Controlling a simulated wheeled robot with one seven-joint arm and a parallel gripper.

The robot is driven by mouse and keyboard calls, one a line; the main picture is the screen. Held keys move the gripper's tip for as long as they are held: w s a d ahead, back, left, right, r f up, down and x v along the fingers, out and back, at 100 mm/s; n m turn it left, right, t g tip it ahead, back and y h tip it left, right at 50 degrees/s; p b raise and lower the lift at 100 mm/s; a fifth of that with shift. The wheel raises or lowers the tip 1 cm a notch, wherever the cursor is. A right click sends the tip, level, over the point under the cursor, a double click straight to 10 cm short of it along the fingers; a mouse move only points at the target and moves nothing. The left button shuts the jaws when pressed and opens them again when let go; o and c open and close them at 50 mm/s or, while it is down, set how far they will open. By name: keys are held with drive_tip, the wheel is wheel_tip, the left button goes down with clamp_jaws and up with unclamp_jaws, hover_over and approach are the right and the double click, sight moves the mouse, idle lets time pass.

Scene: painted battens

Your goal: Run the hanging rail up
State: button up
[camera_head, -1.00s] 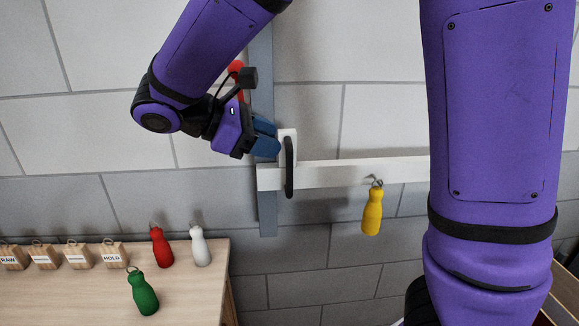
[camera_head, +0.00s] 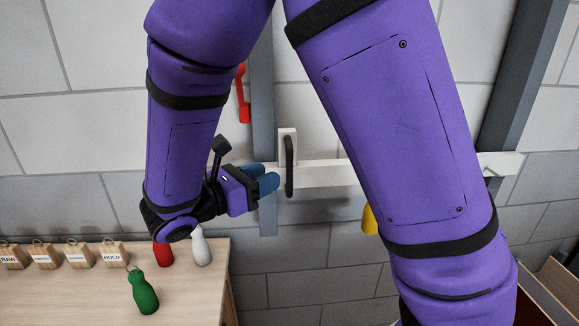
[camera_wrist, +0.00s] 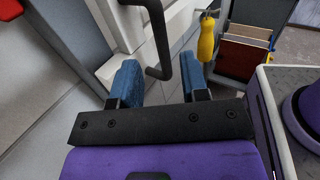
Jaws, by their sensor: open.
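The white hanging rail (camera_head: 323,175) runs level across the wall between two grey-blue uprights. A black bar handle (camera_head: 289,165) stands on a white plate near the rail's left end, and it also shows in the wrist view (camera_wrist: 160,35). My gripper (camera_head: 270,178) is open, just left of the handle. In the wrist view its two blue fingers (camera_wrist: 162,85) are apart, with the handle's lower end ahead of the gap; I cannot tell whether they touch it. A yellow bottle-shaped tag (camera_wrist: 206,40) hangs from a hook on the rail, and my arm partly hides it in the head view.
A wooden table (camera_head: 205,285) at lower left holds a green tag (camera_head: 143,293), a red one (camera_head: 163,255), a white one (camera_head: 200,247) and several labelled wooden blocks (camera_head: 77,255). A red piece (camera_head: 243,95) is on the left upright (camera_head: 262,90) above the rail.

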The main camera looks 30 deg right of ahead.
sight(287, 167)
drive_tip(key=d, duration=0.3)
drive_tip(key=w+d, duration=0.1)
drive_tip(key=d, duration=0.2)
drive_tip(key=shift+w+d, duration=0.2)
drive_tip(key=shift+d, duration=0.2)
drive_tip(key=shift+c, duration=0.2)
clamp_jaws()
